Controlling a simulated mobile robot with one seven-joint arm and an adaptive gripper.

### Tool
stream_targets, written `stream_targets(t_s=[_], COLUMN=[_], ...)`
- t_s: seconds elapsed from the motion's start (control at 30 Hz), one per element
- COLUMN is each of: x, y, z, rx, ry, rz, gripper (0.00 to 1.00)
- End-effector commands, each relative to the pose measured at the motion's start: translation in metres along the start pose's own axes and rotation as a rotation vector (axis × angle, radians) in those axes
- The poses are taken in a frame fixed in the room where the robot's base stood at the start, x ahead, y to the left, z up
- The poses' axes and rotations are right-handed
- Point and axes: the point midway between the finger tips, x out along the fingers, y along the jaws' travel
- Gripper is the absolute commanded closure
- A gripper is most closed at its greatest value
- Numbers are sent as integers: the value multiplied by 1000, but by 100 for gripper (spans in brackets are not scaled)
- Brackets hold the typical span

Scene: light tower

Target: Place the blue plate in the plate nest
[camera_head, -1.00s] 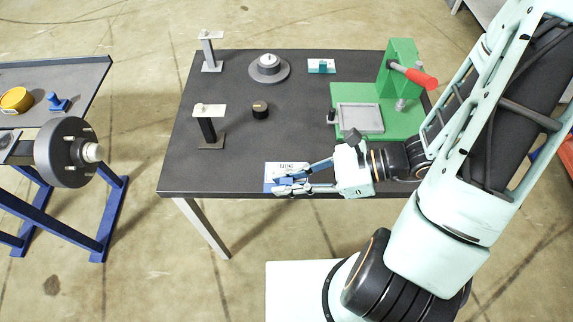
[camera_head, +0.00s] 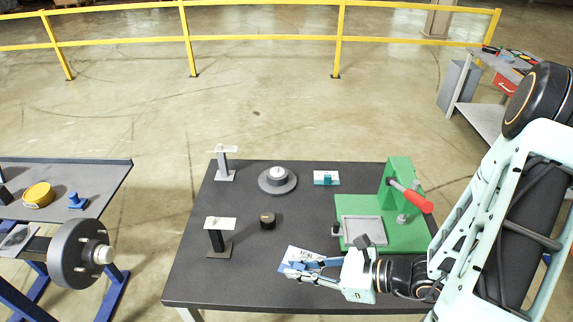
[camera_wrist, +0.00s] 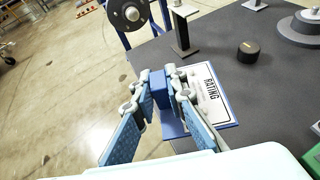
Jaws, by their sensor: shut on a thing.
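The blue plate (camera_head: 304,254) has a white face with dark lettering and a blue edge. In the wrist view the plate (camera_wrist: 212,98) reads "RATING", and a blue block stands up between my fingertips. My gripper (camera_head: 286,270) is shut on this block, near the table's front edge; it also shows in the wrist view (camera_wrist: 161,88). The fingers hide part of the plate. I cannot tell how far it is above the table. The plate nest looks to be the shallow grey square tray (camera_head: 346,231) on the green fixture, empty, right of and beyond my gripper.
The green fixture (camera_head: 400,240) carries a red-handled lever (camera_head: 410,195). On the dark table (camera_head: 230,280) are two stands (camera_head: 219,240), a black knob (camera_head: 267,220), a round grey base (camera_head: 277,185) and a teal-and-white piece (camera_head: 326,178). A side bench (camera_head: 100,175) stands left.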

Motion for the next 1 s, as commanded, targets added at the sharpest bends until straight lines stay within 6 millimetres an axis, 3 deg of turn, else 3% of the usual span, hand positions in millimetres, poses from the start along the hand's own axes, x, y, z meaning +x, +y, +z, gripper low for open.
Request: stream_targets(t_s=[0.1, 0.3, 0.5, 0.7, 1.0], x=[-6, -26, -50, -61, -63], y=[-48, -120, -166, -184, -185], z=[8, 22, 33, 36, 36], rx=[60, 161, 235, 268, 271], ry=[0, -1, -1, 0, 0], rz=[-156, -405, -579, -651, -659], gripper=[100, 100, 100, 100, 100])
